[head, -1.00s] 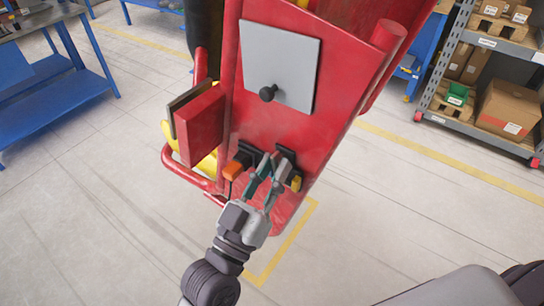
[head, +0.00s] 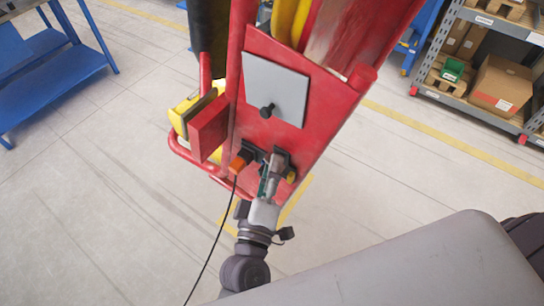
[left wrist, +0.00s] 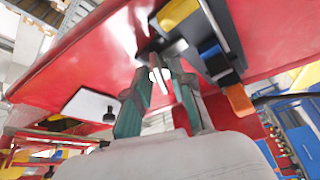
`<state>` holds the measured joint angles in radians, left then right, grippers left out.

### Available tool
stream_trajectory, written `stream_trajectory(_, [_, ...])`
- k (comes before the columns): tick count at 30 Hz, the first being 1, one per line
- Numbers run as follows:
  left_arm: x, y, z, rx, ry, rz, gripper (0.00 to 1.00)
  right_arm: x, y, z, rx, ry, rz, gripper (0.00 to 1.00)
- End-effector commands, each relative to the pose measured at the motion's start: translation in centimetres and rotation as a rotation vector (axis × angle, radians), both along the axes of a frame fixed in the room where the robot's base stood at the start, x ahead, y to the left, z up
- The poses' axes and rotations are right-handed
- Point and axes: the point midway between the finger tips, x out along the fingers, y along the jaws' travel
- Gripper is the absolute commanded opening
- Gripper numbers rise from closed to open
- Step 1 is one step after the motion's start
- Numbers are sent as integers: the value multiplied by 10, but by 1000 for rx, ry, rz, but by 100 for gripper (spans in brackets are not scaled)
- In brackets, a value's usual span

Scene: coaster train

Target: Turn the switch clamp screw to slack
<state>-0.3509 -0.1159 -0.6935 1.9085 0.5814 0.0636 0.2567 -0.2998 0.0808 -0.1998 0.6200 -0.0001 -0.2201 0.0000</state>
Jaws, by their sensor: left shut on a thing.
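My left gripper (head: 268,172) reaches up to this fitting from below. In the left wrist view its two green-grey fingers (left wrist: 160,92) stand on either side of a small silver screw piece (left wrist: 160,76), and the gripper is shut on it. Finger contact is partly hidden in the head view. My right gripper is not in view.
An orange plug (head: 238,163) with a black cable (head: 217,235) sits left of the fitting; the cable hangs beside my left arm. A grey plate with a black knob (head: 267,110) is above. A red box (head: 208,128) juts out at left.

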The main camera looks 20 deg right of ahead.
Motion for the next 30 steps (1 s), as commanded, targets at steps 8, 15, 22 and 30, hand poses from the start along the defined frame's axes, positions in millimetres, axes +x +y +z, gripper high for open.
stream_trajectory(8, [0,0,3,-90,117,-1,0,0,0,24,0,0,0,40])
stream_trajectory(15, [0,0,0,-121,159,0,0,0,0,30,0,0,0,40])
stream_trajectory(22, [0,0,0,-127,165,0,0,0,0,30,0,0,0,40])
stream_trajectory(30, [0,0,0,-126,165,0,31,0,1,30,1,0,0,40])
